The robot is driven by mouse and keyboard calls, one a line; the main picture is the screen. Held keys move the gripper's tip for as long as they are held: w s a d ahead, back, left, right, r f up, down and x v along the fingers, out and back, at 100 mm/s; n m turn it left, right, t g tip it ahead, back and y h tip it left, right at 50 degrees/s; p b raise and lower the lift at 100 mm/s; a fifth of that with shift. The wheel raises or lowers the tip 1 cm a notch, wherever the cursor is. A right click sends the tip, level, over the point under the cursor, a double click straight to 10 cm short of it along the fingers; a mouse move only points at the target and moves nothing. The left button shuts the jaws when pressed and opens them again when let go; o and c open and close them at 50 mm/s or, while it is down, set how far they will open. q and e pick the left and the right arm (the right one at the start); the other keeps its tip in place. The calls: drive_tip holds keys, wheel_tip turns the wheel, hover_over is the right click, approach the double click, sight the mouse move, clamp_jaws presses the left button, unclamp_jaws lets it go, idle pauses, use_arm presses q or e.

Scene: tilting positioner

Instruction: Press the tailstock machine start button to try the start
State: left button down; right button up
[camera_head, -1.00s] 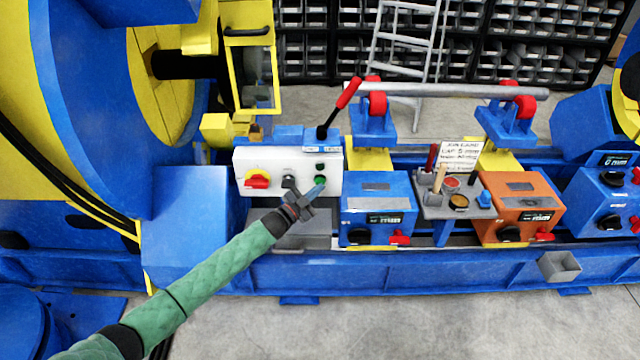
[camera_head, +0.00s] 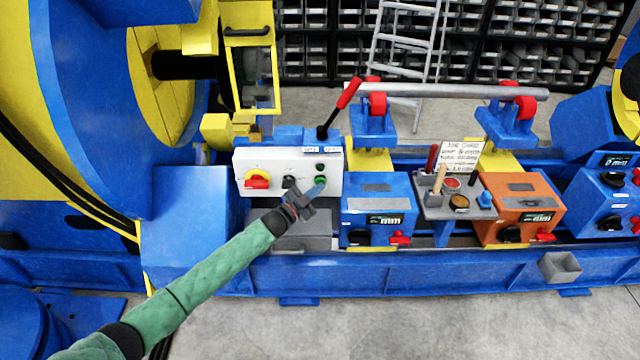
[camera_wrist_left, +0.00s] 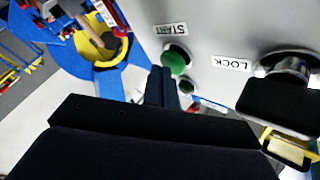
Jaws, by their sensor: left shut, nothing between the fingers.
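In the left wrist view the green button (camera_wrist_left: 176,61) sits beside an upside-down START label (camera_wrist_left: 171,29). A smaller dark green button (camera_wrist_left: 186,87) is near it. My left gripper (camera_head: 318,188) is shut and empty, its tips at the green button. In the wrist view its fingertips (camera_wrist_left: 160,72) overlap the button's edge; whether they touch it I cannot tell. My right gripper is out of view.
A black knob (camera_wrist_left: 285,95) with a LOCK label (camera_wrist_left: 231,63) stands out from the panel. A red-handled lever (camera_head: 347,95) rises behind the panel. A blue box (camera_head: 378,190), a tool tray (camera_head: 437,205) and an orange box (camera_head: 520,200) stand to the right.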

use_arm(q)
drive_tip(key=shift+w+a+r, duration=0.25)
drive_tip(key=shift+w+r, duration=0.3)
drive_tip(key=shift+r, duration=0.05)
idle(0.7)
drive_tip(key=shift+s+d+f, duration=0.15)
drive_tip(key=shift+s+f, duration=0.1)
drive_tip(key=shift+s, duration=0.05)
idle(0.3)
drive_tip(key=shift+s, duration=0.15)
drive_tip(key=s, duration=0.1)
drive_tip(key=s+p, duration=0.1)
drive_tip(key=s, duration=0.1)
drive_tip(key=s+p, duration=0.1)
drive_tip(key=s, duration=0.1)
drive_tip(key=shift+s+f, duration=0.15)
drive_tip(key=shift+f, duration=0.2)
idle(0.8)
